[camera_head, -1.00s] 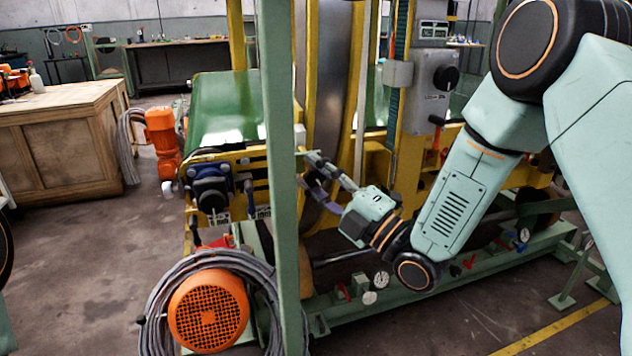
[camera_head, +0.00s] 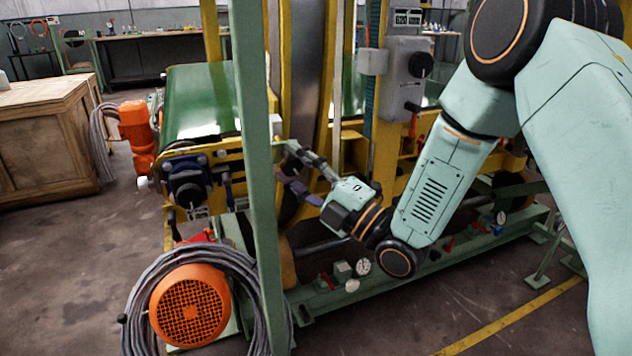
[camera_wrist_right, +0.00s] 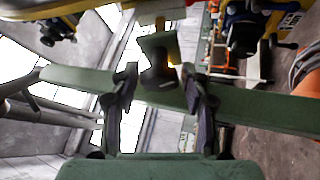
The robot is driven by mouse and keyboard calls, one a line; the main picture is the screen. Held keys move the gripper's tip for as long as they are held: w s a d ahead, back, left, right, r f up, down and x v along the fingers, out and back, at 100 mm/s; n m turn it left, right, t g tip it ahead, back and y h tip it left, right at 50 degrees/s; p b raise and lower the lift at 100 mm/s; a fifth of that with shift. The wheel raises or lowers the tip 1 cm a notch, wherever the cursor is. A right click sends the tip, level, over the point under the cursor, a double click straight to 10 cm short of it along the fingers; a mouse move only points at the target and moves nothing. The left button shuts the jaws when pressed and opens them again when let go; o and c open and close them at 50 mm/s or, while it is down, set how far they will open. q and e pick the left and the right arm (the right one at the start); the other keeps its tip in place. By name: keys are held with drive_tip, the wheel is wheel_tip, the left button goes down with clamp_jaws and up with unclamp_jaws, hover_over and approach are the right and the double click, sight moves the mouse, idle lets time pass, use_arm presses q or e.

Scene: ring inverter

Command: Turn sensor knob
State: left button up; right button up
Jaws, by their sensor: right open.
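My right gripper (camera_head: 281,165) is open, just right of the green upright post (camera_head: 252,150) in the head view. In the right wrist view, its two fingers (camera_wrist_right: 160,78) stand apart on either side of a dark, knob-like block, which I take to be the sensor knob (camera_wrist_right: 158,76). The block hangs below a green-grey bracket (camera_wrist_right: 158,45). I cannot tell whether the fingers touch it. A small pale box (camera_head: 275,124) sits beside the post in the head view, above the fingertips. My left gripper is in no view.
The green post crosses behind the fingers in the wrist view (camera_wrist_right: 245,105). A grey control box with a black knob (camera_head: 421,65) stands on the yellow frame. A green conveyor belt (camera_head: 200,103) and an orange motor (camera_head: 190,305) with coiled cable lie left. Open floor (camera_head: 65,260) is at far left.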

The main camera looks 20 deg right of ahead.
drive_tip(key=v, duration=1.1)
drive_tip(key=shift+s, duration=0.25)
drive_tip(key=shift+d, duration=0.1)
